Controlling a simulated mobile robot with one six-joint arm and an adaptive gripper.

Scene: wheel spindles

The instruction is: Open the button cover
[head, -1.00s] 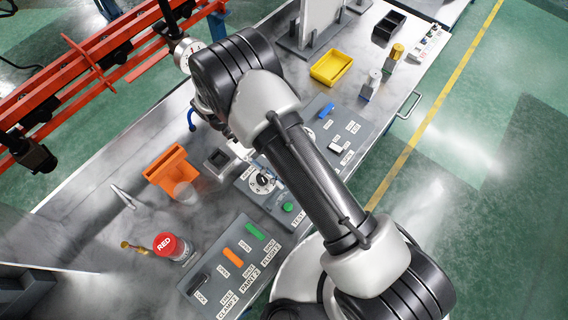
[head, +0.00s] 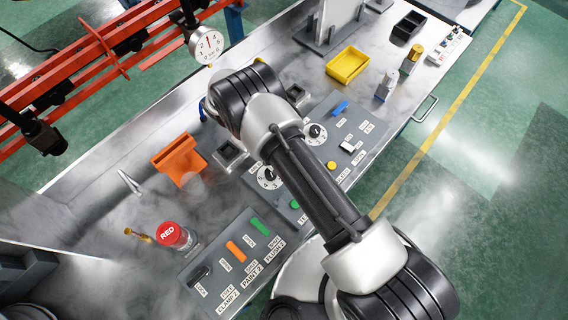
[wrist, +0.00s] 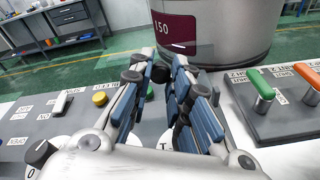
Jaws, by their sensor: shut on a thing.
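My gripper (wrist: 166,68) shows in the wrist view with its two blue-padded fingers drawn close together. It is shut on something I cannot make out. In the head view my arm hides the gripper. A green button (wrist: 150,91) shows just beside the left finger, partly hidden. A yellow button (wrist: 100,98) sits farther left on the grey panel. In the head view the yellow button (head: 331,165) and green button (head: 294,204) lie on either side of my forearm. I cannot clearly pick out a button cover.
A lever panel (head: 235,262) stands at the front, near a red-lidded jar (head: 172,235). A lever panel (wrist: 275,110) is right of the fingers.

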